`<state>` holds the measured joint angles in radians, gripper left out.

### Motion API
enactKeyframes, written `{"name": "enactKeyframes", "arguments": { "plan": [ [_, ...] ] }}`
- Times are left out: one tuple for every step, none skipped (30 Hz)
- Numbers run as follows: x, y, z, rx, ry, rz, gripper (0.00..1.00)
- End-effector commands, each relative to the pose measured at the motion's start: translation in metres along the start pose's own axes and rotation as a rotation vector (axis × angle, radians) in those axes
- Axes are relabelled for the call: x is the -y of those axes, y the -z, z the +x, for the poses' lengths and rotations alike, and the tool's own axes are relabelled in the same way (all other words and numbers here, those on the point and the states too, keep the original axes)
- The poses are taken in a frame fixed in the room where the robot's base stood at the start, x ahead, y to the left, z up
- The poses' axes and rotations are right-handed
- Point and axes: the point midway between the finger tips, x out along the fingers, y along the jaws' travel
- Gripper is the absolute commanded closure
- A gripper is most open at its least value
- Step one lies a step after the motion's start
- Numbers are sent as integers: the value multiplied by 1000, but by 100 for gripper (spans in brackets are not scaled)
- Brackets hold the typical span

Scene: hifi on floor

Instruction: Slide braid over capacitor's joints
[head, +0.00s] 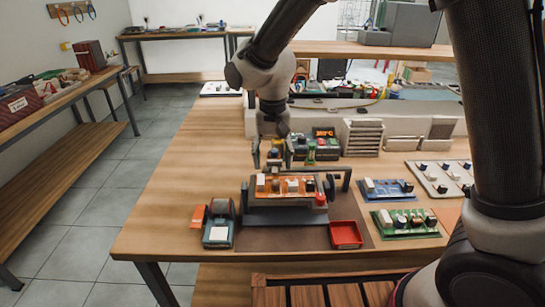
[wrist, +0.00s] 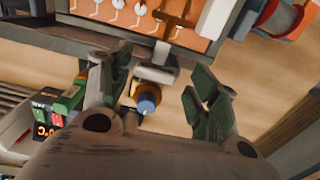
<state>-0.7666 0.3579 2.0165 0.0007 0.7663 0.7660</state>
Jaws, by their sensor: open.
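An orange circuit board (head: 268,196) with white and dark parts on top is held in a dark frame on a brown mat (head: 297,238). In the wrist view the board (wrist: 90,8) shows light round pads and traces. I cannot tell which part is the capacitor, and no braid strand is clear. My gripper (head: 272,158) is above the board's far edge. In the wrist view its green fingers (wrist: 160,88) are apart. A small orange and dark piece with a blue end (wrist: 148,98) shows between them, with no visible grip on it.
A red-and-teal holder (head: 220,226) stands left of the board, and a red tray (head: 346,234) right of it. Blue (head: 388,190) and green (head: 405,223) boards lie further right. A temperature unit (head: 325,145) stands behind. The left tabletop is largely clear.

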Motion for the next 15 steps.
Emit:
{"name": "enactKeyframes", "arguments": {
  "plan": [
    [0,0,-3,-1,1,0,39],
    [0,1,-5,-2,2,0,39],
    [0,1,-10,-2,2,0,39],
    [0,1,-14,-2,2,0,39],
    [0,1,-20,-3,3,0,39],
    [0,1,-28,-4,3,0,39],
    [1,1,-34,-4,4,0,39],
    [1,1,-42,-4,4,0,39],
    [1,1,-51,-5,4,0,39],
    [1,1,-58,-4,4,0,39],
    [1,1,-65,-5,5,0,39],
    [1,1,-74,-5,4,0,39],
    [1,0,-80,-4,3,-1,39],
    [2,1,-86,-4,4,-1,39],
    [1,0,-93,-3,3,-1,39]
  ]
}}
